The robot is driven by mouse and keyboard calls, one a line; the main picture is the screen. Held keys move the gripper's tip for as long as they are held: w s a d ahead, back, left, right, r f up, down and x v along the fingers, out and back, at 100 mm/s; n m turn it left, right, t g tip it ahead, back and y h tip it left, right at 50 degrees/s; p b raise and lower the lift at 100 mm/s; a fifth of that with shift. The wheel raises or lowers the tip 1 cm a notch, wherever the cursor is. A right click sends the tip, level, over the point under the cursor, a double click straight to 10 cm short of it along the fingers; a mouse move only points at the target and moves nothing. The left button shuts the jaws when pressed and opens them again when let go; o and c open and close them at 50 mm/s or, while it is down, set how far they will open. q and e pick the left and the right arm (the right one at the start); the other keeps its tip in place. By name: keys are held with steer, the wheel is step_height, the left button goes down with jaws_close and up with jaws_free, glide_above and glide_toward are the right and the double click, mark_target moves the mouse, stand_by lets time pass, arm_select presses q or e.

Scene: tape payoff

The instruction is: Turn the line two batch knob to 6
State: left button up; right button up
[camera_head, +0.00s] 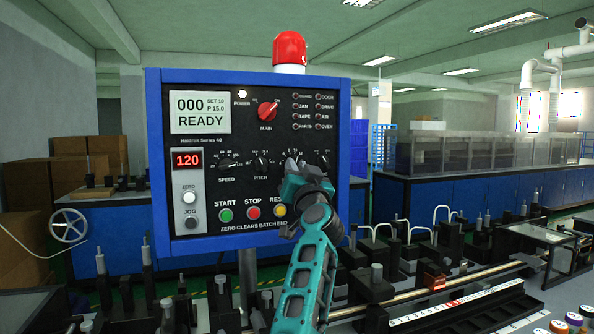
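The control panel (190,255) is a dark face in a blue frame. A lower row of small black dials holds the speed knob (230,164), the pitch knob (261,163) and a far-right knob (325,161). Between pitch and far right is another dial, mostly covered by my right gripper (294,168). The labels under the two right-hand dials are hidden, so I cannot tell which is the line two batch knob or read its setting. My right gripper is in front of the panel, its fingers toward the covered dial; contact and opening are unclear. My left gripper is out of view.
The red main switch (267,111) is above the dials. Green start (226,215), red stop (253,212) and yellow reset (280,210) buttons sit below, close to my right gripper. The display (201,113) reads 000 READY. Machine rails and posts (370,285) stand below right.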

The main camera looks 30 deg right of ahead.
steer(key=shift+r, duration=0.1)
jaws_close()
steer(key=shift+n, duration=0.3)
steer(key=shift+s+d+r+n+y+b, duration=0.1)
steer(key=shift+d+n+y, duration=0.1)
steer(key=shift+n+y, duration=1.85)
steer(key=shift+s+d+r+n+y+b, duration=0.15)
steer(key=shift+n+y, duration=0.6)
steer(key=shift+n, duration=2.6)
steer(key=shift+w+d+r+n+y+b, duration=0.1)
steer(key=shift+d+n+y, duration=0.15)
steer(key=shift+n+y, duration=1.8)
steer(key=shift+s+n+h, duration=0.1)
steer(key=shift+n+h, duration=0.35)
steer(key=shift+n, duration=0.4)
